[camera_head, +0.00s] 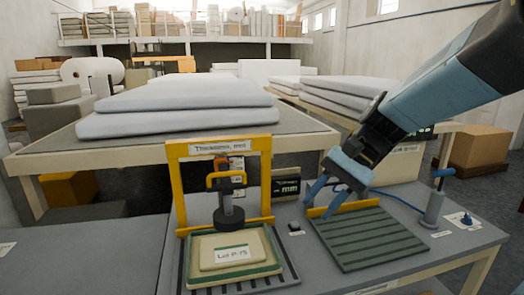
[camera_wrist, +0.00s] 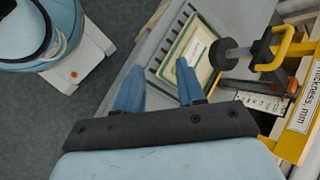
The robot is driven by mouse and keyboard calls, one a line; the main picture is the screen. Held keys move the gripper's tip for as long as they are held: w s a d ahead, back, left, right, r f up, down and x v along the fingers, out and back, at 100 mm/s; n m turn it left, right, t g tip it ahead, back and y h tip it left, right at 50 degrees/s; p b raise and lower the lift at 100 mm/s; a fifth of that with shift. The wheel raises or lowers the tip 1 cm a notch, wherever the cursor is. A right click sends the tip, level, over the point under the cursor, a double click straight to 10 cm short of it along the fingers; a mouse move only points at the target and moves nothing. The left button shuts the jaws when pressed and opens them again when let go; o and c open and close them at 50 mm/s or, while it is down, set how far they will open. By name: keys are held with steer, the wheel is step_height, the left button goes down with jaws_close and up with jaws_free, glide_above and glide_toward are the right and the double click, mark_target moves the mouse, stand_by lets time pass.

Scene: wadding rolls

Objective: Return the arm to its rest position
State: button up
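My gripper (camera_head: 327,195) is at the end of my blue and black arm, which reaches in from the upper right in the head view. Its two blue fingers stand apart with nothing between them, above the back left corner of a green ribbed tray (camera_head: 370,240). In the wrist view the gripper (camera_wrist: 157,83) also shows open and empty. A yellow thickness gauge (camera_head: 220,185) stands left of it, with a dark round foot above a green-edged pad labelled Lot P-15 (camera_head: 231,276). The pad lies on a slotted base.
A blue-handled grey device (camera_head: 433,207) and a small blue item (camera_head: 466,221) stand right of the ribbed tray. White wadding slabs (camera_head: 180,110) lie on tables farther back. A cardboard box (camera_head: 480,148) stands at right.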

steer(key=s+d+r+n+t+h, duration=0.1)
steer(key=s+d+n+t+h, duration=0.1)
steer(key=d, duration=0.3)
steer(key=s+d+r+n+t+h, duration=0.2)
steer(key=s+d+n+t+h, duration=0.1)
steer(key=d+t+h, duration=0.2)
steer(key=shift+s+d+n, duration=0.3)
steer(key=shift+s+d, duration=0.05)
steer(key=shift+d, duration=0.35)
